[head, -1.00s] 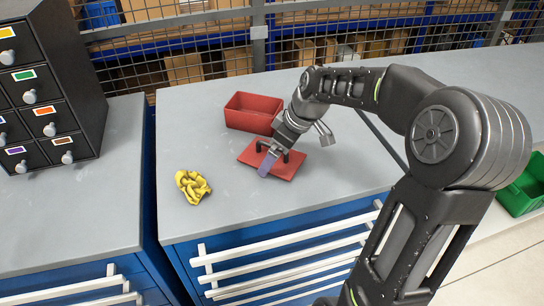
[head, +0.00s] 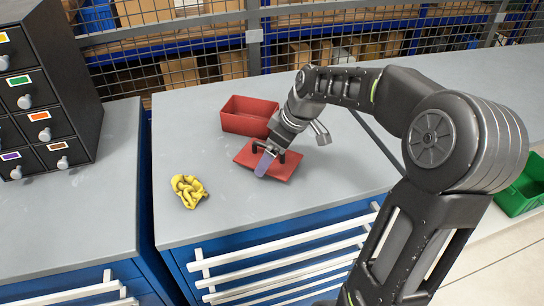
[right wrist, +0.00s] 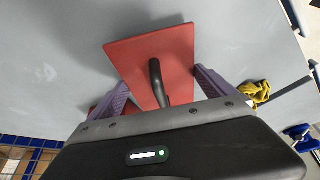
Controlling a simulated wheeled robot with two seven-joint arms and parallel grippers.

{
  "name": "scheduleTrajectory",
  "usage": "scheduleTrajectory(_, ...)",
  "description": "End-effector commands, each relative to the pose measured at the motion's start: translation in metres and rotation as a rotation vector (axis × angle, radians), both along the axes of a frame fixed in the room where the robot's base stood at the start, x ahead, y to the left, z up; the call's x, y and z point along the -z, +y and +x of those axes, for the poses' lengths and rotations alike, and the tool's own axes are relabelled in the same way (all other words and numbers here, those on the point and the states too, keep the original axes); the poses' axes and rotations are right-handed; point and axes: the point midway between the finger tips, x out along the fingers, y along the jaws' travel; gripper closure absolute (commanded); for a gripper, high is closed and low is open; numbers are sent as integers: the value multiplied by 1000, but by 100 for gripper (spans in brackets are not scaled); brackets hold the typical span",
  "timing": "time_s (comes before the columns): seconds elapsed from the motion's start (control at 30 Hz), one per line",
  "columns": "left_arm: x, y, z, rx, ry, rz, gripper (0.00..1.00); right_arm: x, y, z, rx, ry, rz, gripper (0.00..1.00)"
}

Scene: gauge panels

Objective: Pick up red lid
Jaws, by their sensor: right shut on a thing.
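The red lid (head: 246,155) is a flat plate with a dark handle, over the grey worktop in the head view. My right gripper (head: 266,160) comes down over it from the right arm and is shut on the lid at its handle. In the right wrist view, the lid (right wrist: 150,50) and its dark handle (right wrist: 156,80) lie between the two purple fingers of the gripper (right wrist: 160,92). A shadow shows beside the lid's edge; how far the lid is off the worktop, I cannot tell. My left gripper is not in view.
An open red bin (head: 248,122) stands just behind the lid. A crumpled yellow cloth (head: 187,190) lies to the left on the worktop (head: 200,228). A black drawer cabinet (head: 45,90) stands at far left. A green bin (head: 520,190) is at far right. A wire mesh fence runs behind.

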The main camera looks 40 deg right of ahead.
Motion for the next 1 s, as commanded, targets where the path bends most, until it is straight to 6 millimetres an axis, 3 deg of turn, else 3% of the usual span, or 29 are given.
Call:
scheduleTrajectory(0.3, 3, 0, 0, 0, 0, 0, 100, -59, 0, 1, -1, -7, -3, 49)
scheduleTrajectory(0.5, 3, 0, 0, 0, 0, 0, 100, -86, 0, 1, 0, -3, -1, 49)
scheduleTrajectory(1.0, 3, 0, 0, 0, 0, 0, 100, -91, 0, 0, 0, -1, 0, 49)
